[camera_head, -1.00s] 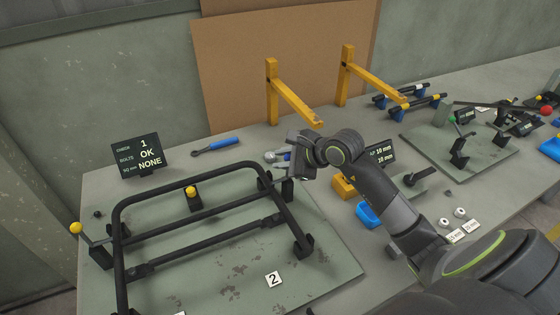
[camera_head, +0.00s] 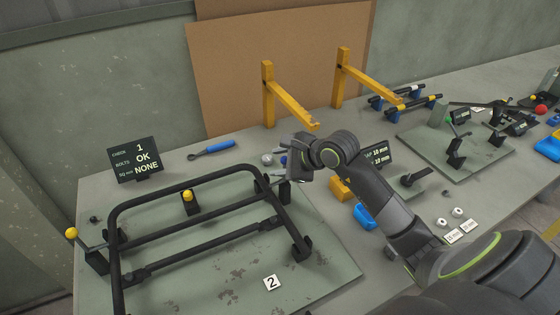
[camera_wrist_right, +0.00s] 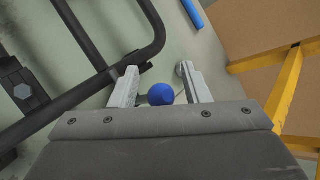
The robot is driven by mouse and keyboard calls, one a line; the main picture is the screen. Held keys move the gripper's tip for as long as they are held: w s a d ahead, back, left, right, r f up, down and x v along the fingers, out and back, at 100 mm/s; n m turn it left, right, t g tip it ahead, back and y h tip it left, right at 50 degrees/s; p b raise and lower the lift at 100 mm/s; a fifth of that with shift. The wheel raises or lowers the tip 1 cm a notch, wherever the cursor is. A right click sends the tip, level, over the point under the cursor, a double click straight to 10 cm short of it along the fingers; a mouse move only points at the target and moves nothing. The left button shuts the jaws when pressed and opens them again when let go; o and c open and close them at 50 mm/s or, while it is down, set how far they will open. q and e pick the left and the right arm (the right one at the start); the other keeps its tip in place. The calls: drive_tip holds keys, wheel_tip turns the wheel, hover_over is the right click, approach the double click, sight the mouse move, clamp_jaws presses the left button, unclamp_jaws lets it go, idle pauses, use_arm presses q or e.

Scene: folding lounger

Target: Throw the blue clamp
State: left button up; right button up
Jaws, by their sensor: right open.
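The blue clamp's round blue knob (camera_wrist_right: 160,94) shows in the right wrist view, between the two fingers of my right gripper (camera_wrist_right: 158,76). The fingers are open, with a finger on either side of the knob; I cannot tell whether either touches it. The rest of the clamp is mostly hidden. In the head view, my right gripper (camera_head: 280,171) is at the far right corner of the black tube frame (camera_head: 190,186) and hides most of the clamp there. My left gripper is not in view.
A clamp with a yellow knob (camera_head: 187,196) stands at the frame's far bar, another yellow knob (camera_head: 71,233) at its left. A display (camera_head: 136,159) reads "1 OK NONE". A blue-handled tool (camera_head: 212,149) lies behind.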

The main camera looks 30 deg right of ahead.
drive_tip(key=shift+s+d+r, duration=0.15)
drive_tip(key=shift+s+r, duration=0.2)
drive_tip(key=shift+s, duration=0.05)
drive_tip(key=p+v, duration=0.1)
drive_tip(key=v, duration=1.5)
drive_tip(key=shift+p, duration=0.35)
drive_tip(key=shift+s+d, duration=0.1)
drive_tip(key=shift+d, duration=0.05)
